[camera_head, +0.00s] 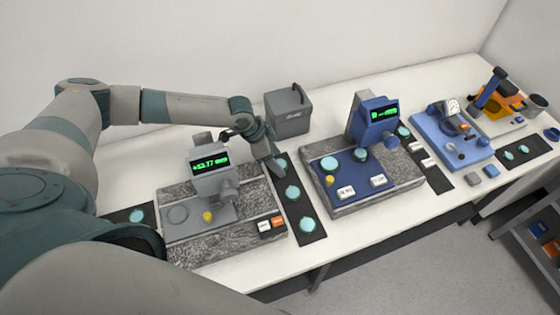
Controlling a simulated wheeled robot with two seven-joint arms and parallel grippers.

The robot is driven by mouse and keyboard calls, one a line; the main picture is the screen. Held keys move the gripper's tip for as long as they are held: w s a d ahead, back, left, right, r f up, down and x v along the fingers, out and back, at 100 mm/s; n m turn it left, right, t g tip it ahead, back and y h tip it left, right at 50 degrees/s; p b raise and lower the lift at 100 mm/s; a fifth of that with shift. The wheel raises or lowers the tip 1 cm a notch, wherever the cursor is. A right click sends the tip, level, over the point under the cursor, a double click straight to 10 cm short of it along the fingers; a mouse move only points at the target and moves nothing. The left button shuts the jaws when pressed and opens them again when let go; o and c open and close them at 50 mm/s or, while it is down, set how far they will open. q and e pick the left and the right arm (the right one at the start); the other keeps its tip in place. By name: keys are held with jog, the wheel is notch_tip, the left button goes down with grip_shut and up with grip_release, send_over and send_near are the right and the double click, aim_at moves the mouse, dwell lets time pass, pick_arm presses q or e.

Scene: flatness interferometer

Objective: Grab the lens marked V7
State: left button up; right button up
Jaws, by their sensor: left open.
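Several round cyan lenses lie on dark mats on the long white bench, and no V7 marking can be read at this size. One mat (307,237) right of the left instrument holds a middle lens (292,191) and a near lens (307,224); another lens edge shows at its far end, partly hidden. My left gripper (276,168) is open above the far end of this mat, with nothing visible held in it. Another lens (136,215) lies on the mat at far left. My right gripper is not in view.
A grey instrument with a green display (210,162) stands on a granite base just left of the gripper. A blue instrument (376,122) stands to the right. A grey box (289,110) stands behind. More stations fill the bench's right side.

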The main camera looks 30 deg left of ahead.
pick_arm(q)
jog(key=shift+w+d+f, duration=0.1)
jog(key=shift+f, duration=0.3)
jog(key=c, duration=1.2)
jog(key=shift+o, duration=0.2)
jog(key=shift+r, duration=0.15)
jog(key=shift+w+r+b, duration=0.1)
jog(key=shift+r+b, duration=0.4)
jog(key=shift+b, duration=0.05)
notch_tip(320, 180, up, 2)
jog(key=shift+r+b, duration=0.15)
jog(key=shift+b, duration=0.7)
jog(key=s+d+r+b, duration=0.2)
jog(key=d+r+b, duration=0.2)
jog(key=d+r, duration=0.3)
jog(key=shift+d+r+b, duration=0.25)
jog(key=shift+d+b, duration=0.05)
jog(key=shift+d, duration=2)
